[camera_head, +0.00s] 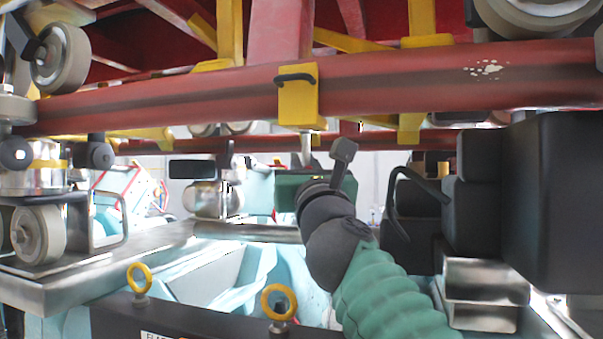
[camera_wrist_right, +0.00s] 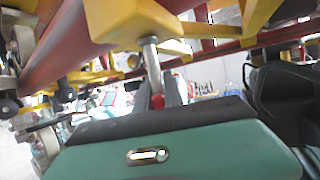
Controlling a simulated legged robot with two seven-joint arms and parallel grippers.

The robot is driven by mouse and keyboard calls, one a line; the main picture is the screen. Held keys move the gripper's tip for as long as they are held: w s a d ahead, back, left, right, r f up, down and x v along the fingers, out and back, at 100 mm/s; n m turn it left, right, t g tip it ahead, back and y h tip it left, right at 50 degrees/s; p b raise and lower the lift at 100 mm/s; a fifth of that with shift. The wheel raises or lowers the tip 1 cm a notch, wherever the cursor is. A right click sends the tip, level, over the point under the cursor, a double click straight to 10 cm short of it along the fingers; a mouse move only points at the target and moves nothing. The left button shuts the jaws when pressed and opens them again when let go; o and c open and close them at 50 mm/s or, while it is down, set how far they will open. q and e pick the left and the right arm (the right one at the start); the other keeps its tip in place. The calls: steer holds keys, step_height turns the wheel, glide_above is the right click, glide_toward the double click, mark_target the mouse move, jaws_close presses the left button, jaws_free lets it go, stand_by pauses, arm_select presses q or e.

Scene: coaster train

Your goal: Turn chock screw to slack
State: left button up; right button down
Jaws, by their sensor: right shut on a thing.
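A yellow chock block (camera_head: 298,97) with a black handle on its face is fixed on the red rail. The chock screw (camera_head: 306,148), a pale metal shaft, hangs from its underside. In the right wrist view the chock block (camera_wrist_right: 130,20) is at the top, and the screw (camera_wrist_right: 152,65) runs down to a red end between my fingers. My right gripper (camera_wrist_right: 164,94) is shut on the screw's lower end. In the head view it reaches up from below, its green body just under the screw; its fingertips are hard to make out. My left gripper is out of view.
The red rail (camera_head: 420,83) spans the view above my arm. Grey wheels (camera_head: 60,58) sit at the left and a large black box (camera_head: 560,200) stands close at the right. Yellow ring bolts (camera_head: 279,302) stick up at the front.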

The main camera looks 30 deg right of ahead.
steer(key=shift+f+m+g+h+b, duration=0.1)
steer(key=shift+m+g+h+b, duration=0.5)
steer(key=shift+h, duration=0.6)
steer(key=shift+d+m+g+h, duration=0.15)
steer(key=shift+m+g+h, duration=0.35)
steer(key=shift+h, duration=0.4)
steer(key=shift+s+d+m+g+h+p, duration=0.15)
steer(key=shift+m+g+h, duration=0.65)
steer(key=shift+g+h, duration=0.25)
steer(key=shift+s+d+m+g+h+p, duration=0.15)
steer(key=shift+m+g+h, duration=0.65)
steer(key=shift+g+h, duration=0.2)
steer(key=c, duration=1.8)
jaws_free()
steer(key=o, duration=0.3)
steer(key=shift+w, duration=0.15)
steer(key=shift+d, duration=0.1)
